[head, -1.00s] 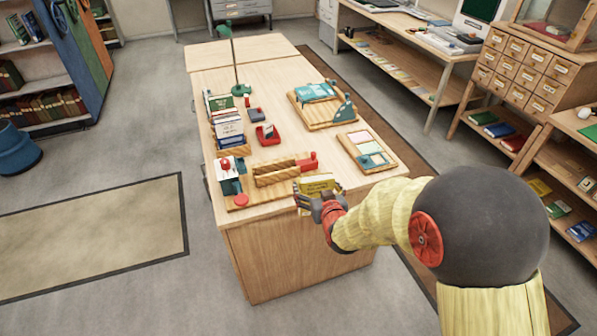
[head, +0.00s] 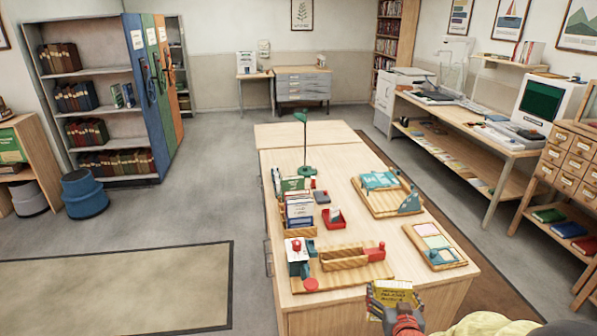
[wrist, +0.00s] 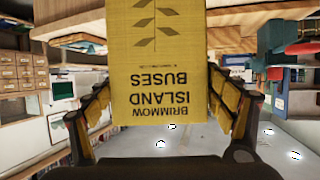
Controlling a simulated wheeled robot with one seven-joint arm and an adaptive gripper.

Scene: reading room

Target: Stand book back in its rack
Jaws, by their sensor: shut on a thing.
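The yellow book (head: 391,297), titled "Brimmow Island Buses", is in my gripper (head: 396,314) at the desk's near edge. In the wrist view the book (wrist: 157,75) fills the upper middle, its lettering upside down, with the fingers of my gripper (wrist: 160,112) closed on its two sides. A low wooden trough-like rack (head: 345,259) lies on a wooden board beyond the book. Another rack (head: 298,233), farther back on the left, holds several upright books. I cannot tell from these views which rack is the book's own.
The desk (head: 415,287) also carries a red tray (head: 333,219), a green lamp (head: 305,150), a board with teal items (head: 388,196) and a card tray (head: 435,246). Open floor lies left of the desk.

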